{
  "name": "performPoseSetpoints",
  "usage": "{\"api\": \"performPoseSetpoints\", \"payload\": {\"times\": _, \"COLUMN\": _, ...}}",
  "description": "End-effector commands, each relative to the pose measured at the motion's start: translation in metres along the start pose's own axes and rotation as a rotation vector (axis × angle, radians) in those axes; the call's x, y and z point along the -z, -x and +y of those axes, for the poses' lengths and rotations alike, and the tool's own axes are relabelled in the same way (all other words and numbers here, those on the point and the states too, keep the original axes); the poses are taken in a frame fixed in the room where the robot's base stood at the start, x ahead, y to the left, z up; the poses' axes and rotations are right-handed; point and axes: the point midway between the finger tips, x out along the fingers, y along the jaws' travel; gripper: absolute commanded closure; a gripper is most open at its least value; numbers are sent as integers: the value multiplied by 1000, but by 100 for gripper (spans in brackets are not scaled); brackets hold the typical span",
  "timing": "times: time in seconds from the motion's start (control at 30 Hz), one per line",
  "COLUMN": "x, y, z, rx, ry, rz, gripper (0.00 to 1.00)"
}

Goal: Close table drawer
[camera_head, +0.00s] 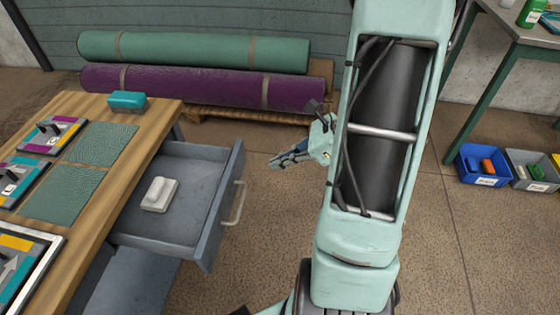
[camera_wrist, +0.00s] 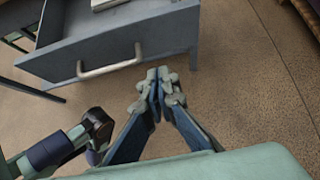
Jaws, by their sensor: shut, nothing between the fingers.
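The table drawer (camera_head: 196,235) is pulled out from the right side of the wooden table (camera_head: 150,125). It is grey-blue, with a metal bar handle (camera_head: 237,203) on its front. A white object (camera_head: 160,194) lies inside it. In the wrist view the drawer front (camera_wrist: 120,45) and its handle (camera_wrist: 108,62) show at the upper left. My gripper (camera_head: 272,162) is to the right of the drawer front, apart from it. In the wrist view my gripper (camera_wrist: 157,75) has its fingertips together and empty, to the right of the handle and not touching it.
Rolled green (camera_head: 195,51) and purple (camera_head: 200,88) rugs lie on a pallet behind the table. A blue bin (camera_head: 482,166) stands on the floor at right, below a metal-topped table (camera_head: 530,25). The floor right of the drawer is clear, except for my arm.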

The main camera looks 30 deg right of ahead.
Motion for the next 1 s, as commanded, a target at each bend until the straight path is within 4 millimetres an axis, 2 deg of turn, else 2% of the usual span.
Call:
{"api": "performPoseSetpoints", "payload": {"times": 0.03, "x": 3, "y": -15, "z": 2, "rx": -5, "ry": 0, "rz": 0, "gripper": 100}}
{"api": "performPoseSetpoints", "payload": {"times": 0.2, "x": 3, "y": -52, "z": 1, "rx": -4, "ry": 1, "rz": 1, "gripper": 100}}
{"api": "performPoseSetpoints", "payload": {"times": 0.27, "x": 3, "y": -63, "z": 1, "rx": -3, "ry": 1, "rz": 1, "gripper": 100}}
{"api": "performPoseSetpoints", "payload": {"times": 0.4, "x": -14, "y": -77, "z": 1, "rx": -2, "ry": 5, "rz": 1, "gripper": 100}}
{"api": "performPoseSetpoints", "payload": {"times": 0.63, "x": -26, "y": -88, "z": 0, "rx": 1, "ry": 3, "rz": 2, "gripper": 100}}
{"api": "performPoseSetpoints", "payload": {"times": 1.0, "x": -27, "y": -89, "z": 0, "rx": 1, "ry": 2, "rz": 2, "gripper": 100}}
